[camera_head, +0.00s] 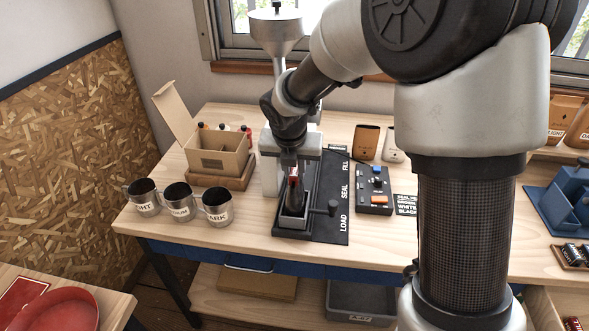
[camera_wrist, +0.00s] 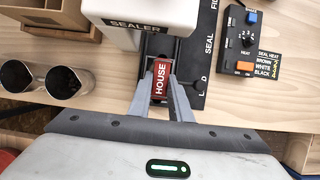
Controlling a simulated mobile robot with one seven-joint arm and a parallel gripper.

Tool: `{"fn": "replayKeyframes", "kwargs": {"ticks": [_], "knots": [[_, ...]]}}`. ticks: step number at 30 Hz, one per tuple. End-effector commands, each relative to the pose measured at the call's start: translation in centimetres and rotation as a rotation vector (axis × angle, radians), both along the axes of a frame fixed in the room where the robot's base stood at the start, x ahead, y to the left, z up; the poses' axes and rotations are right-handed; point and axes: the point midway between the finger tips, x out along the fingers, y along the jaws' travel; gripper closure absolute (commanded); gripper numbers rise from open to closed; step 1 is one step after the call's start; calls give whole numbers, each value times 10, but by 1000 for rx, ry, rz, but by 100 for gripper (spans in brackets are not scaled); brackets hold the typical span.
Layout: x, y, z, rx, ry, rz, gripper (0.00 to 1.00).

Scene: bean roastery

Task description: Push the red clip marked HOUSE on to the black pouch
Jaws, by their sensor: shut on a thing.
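The red clip marked HOUSE (camera_wrist: 160,80) sits between the two fingers of my gripper (camera_wrist: 168,90), which is shut on it. In the head view a bit of the clip's red (camera_head: 293,180) shows at my gripper (camera_head: 292,172). Just below it, a dark upright shape that looks like the black pouch (camera_head: 296,200) stands in the grey cradle (camera_head: 293,222) on the LOAD end of the black track. My gripper and wrist hide much of the pouch. I cannot tell whether the clip touches its top edge.
The white sealer (camera_wrist: 140,22) stands right behind the clip. Three metal cups (camera_head: 217,205) and an open cardboard box (camera_head: 218,152) stand to the left. A control box (camera_head: 375,190) lies right of the track (camera_head: 332,210). Brown (camera_head: 366,141) and white (camera_head: 391,146) pouches stand behind.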

Motion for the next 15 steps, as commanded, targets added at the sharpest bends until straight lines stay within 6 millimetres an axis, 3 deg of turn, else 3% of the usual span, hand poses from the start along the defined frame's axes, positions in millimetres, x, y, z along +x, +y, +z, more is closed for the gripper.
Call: {"fn": "replayKeyframes", "kwargs": {"ticks": [15], "knots": [[0, 0, -7, 0, 0, 1, 100]]}}
